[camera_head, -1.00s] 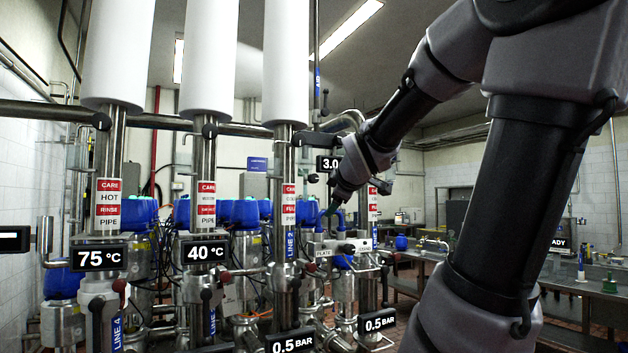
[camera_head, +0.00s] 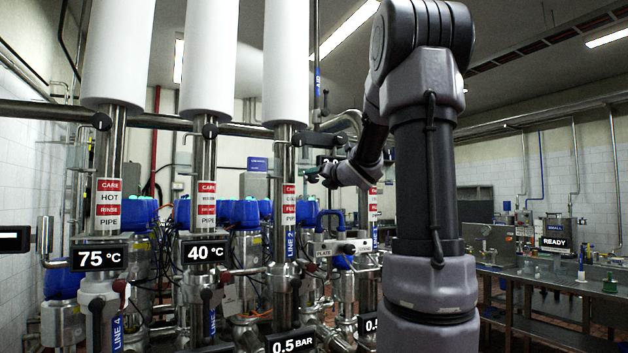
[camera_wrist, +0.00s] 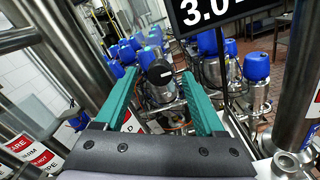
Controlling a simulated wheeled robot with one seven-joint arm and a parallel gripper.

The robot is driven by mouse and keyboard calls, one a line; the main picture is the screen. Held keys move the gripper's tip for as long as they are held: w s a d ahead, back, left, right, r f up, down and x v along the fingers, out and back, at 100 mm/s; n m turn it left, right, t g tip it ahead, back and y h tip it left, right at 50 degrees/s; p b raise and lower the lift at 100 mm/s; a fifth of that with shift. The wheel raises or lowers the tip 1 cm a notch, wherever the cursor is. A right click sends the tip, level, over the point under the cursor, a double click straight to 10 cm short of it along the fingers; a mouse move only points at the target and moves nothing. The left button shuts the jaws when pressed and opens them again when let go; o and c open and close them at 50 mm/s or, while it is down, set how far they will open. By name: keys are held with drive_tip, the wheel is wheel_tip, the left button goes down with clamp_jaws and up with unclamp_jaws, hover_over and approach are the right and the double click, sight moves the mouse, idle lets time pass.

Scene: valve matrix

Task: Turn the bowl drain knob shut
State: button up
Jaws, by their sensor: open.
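My gripper (camera_head: 314,172) is open in front of the pipes, right of the third white-sleeved column. In the wrist view, its two teal fingers stand apart with nothing held between them (camera_wrist: 160,85). A round black knob-like end (camera_wrist: 159,73) on a metal fitting shows between the fingers, farther off and not touched. I cannot tell whether it is the bowl drain knob; no label naming that knob is readable. My arm hides part of the pipework at right.
Steel columns with red-and-white labels stand at left, one by a 75 °C display (camera_head: 99,258) and one by a 40 °C display (camera_head: 205,251). A "3.0" display (camera_wrist: 213,12) hangs close by in the wrist view. Blue-capped valves crowd behind. A steel bench (camera_head: 560,292) stands at right.

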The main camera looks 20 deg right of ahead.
sight(315, 178)
drive_tip(key=shift+w, duration=1.75)
clamp_jaws()
